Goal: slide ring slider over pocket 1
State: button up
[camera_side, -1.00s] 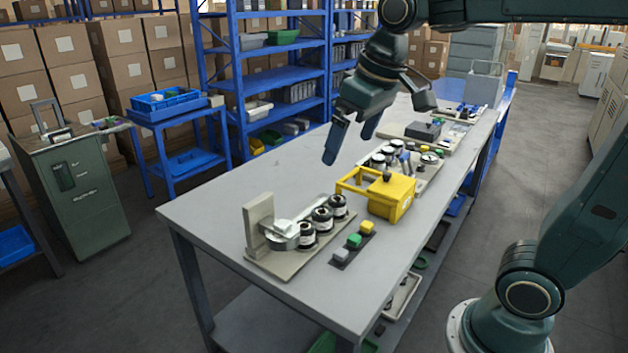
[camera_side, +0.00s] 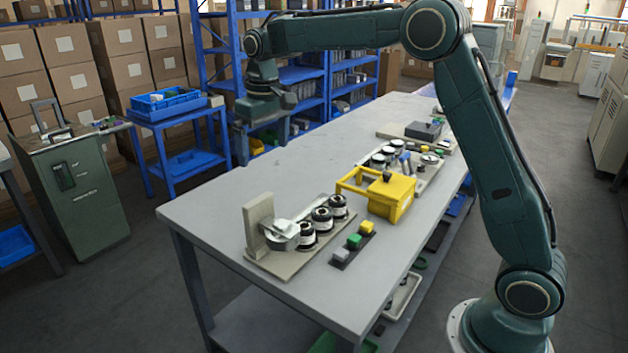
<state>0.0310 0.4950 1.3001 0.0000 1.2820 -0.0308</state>
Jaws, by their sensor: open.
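A beige plate (camera_side: 285,265) near the table's front end carries an upright block (camera_side: 258,223) at its left. Beside the block sits a silvery round piece with a pale top (camera_side: 285,234), which looks like the ring slider. Three dark cylinders with white labels (camera_side: 322,221) stand in a row to its right. Which spot is pocket 1 cannot be told. My gripper (camera_side: 262,148) is open and empty, fingers pointing down. It is high and to the left of the plate in the picture, in front of the blue shelving, apart from everything on the table.
A yellow frame-like box (camera_side: 393,198) stands right of the plate. A dark strip with grey, green and yellow blocks (camera_side: 353,242) lies in front of it. A second plate with cylinders (camera_side: 420,178) is farther back. The table's left side (camera_side: 250,185) is clear.

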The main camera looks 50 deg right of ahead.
send_over(258, 199)
notch_tip(258, 199, down, 5)
jog(key=shift+a+r+g, duration=0.1)
jog(key=shift+r+g, duration=0.1)
jog(key=shift+g, duration=0.2)
notch_tip(258, 199, down, 14)
jog(key=shift+r, duration=0.1)
dwell(0.5)
jog(key=shift+c, duration=0.2)
jog(key=c, duration=1.3)
jog(key=shift+o, duration=0.2)
jog(key=d, duration=0.8)
jog(key=shift+d, duration=0.3)
